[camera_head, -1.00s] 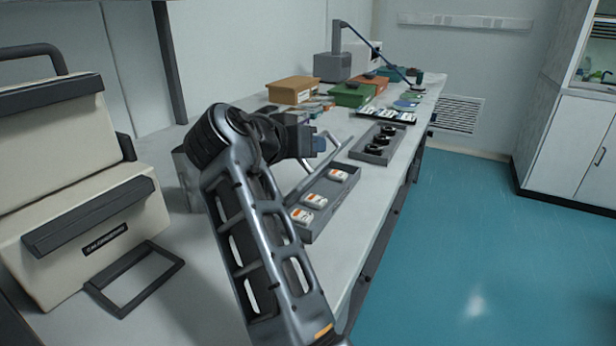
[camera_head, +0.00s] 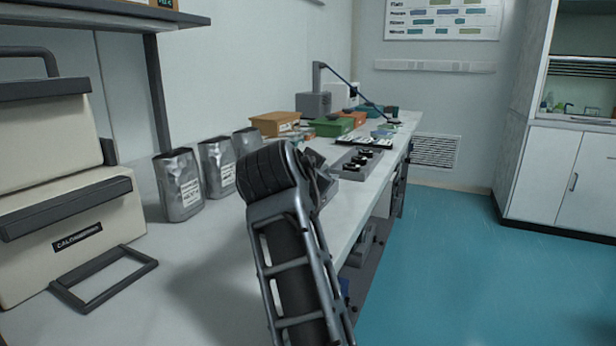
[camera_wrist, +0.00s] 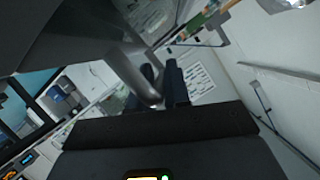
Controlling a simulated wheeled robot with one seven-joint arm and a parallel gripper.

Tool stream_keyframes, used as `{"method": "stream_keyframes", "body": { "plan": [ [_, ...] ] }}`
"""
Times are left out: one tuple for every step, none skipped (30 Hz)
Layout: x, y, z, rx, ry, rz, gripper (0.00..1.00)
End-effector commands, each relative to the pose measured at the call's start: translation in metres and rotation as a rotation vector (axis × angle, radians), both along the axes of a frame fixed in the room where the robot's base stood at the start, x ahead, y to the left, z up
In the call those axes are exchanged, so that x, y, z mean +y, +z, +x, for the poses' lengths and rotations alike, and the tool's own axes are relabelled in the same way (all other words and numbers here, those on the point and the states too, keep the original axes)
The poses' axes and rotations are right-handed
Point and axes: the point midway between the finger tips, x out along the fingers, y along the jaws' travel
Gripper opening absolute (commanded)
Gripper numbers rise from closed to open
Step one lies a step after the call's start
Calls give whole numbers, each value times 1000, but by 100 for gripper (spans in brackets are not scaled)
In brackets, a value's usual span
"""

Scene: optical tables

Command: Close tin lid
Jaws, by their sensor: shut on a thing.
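In the wrist view my gripper (camera_wrist: 162,84) has its dark fingers close together on a smooth grey metal piece (camera_wrist: 95,40). The piece fills the upper left of that view and has a rounded edge at the fingers. It looks like the tin lid, but I cannot tell for certain. In the head view my own arm hides the fingers and what they hold. I cannot make out the tin in either view.
Several silver pouches (camera_head: 180,186) stand along the wall left of my arm. A cream case (camera_head: 75,235) is at the left. A tray with black round parts (camera_head: 358,160), a green box (camera_head: 334,125) and a brown box (camera_head: 275,122) lie farther along the bench (camera_head: 215,260).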

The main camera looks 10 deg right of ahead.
Motion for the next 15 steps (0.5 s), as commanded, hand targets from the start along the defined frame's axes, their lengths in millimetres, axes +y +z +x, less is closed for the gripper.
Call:
{"method": "stream_keyframes", "body": {
  "plan": [
    [0, -3, -1, 3, 2, -2, 0],
    [0, -4, -1, 3, 2, -2, 0],
    [0, -4, -1, 3, 2, -2, 0],
    [0, -5, -1, 3, 2, -2, 0],
    [-1, -5, -2, 3, 2, -2, 0],
    [-1, -6, -2, 3, 3, -3, 0],
    [-1, -6, -2, 4, 2, -3, 0],
    [-1, -6, -2, 4, 2, -3, 0],
    [-1, -6, -2, 4, 2, -3, 0],
    [-1, -7, -2, 4, 2, -3, 0],
    [-1, -7, -2, 4, 2, -4, 0],
    [-1, -7, -2, 6, 2, -4, 0],
    [-1, -7, -2, 6, 2, -4, 0],
    [-1, -7, -2, 6, 2, -4, 0],
    [-1, -7, -2, 6, 2, -4, 0]
  ]
}}
